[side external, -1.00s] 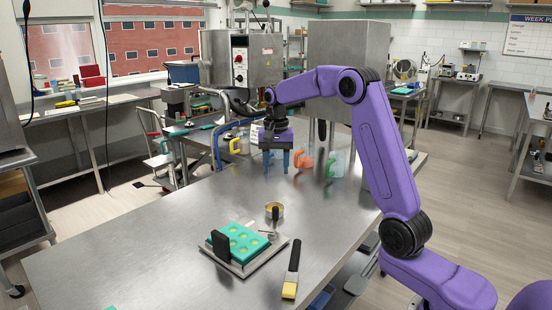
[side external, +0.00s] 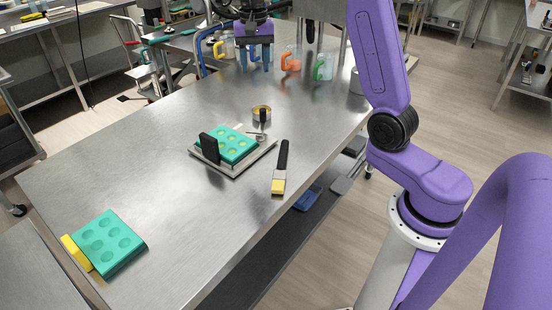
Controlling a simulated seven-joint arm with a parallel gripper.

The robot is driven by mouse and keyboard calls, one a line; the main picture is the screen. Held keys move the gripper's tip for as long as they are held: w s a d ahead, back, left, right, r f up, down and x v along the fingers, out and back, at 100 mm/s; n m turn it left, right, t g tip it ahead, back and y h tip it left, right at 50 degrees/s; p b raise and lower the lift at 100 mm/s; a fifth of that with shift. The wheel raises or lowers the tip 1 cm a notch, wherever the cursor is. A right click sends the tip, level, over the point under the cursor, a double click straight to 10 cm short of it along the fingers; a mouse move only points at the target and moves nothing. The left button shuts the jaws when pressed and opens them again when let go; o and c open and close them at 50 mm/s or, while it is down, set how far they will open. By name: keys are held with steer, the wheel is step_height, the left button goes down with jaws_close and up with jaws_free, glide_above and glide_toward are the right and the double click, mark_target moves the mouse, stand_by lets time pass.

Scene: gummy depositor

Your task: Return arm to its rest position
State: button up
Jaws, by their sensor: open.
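My gripper (side external: 256,66) hangs over the far part of the steel table (side external: 120,165), with its blue fingers pointing down. The fingers are apart, and nothing shows between them. The purple arm reaches across from the right, and its upper part is cut off by the top edge of the picture. I cannot tell whether the fingers touch the table.
A teal mold (side external: 228,144) with filled cavities lies on a tray (side external: 240,168), beside a black upright piece. Another teal mold (side external: 107,244) sits at the near left edge.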

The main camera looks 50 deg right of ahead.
steer(key=s+a+f+n, duration=0.2)
steer(key=s+a+n, duration=0.8)
steer(key=s+a, duration=0.5)
steer(key=s+f+n, duration=0.2)
steer(key=s+n, duration=0.3)
steer(key=s, duration=0.5)
steer(key=s+d+f+n, duration=0.1)
steer(key=s+f+n, duration=0.1)
steer(key=s+n, duration=0.4)
steer(key=s, duration=0.4)
steer(key=shift+s, duration=0.25)
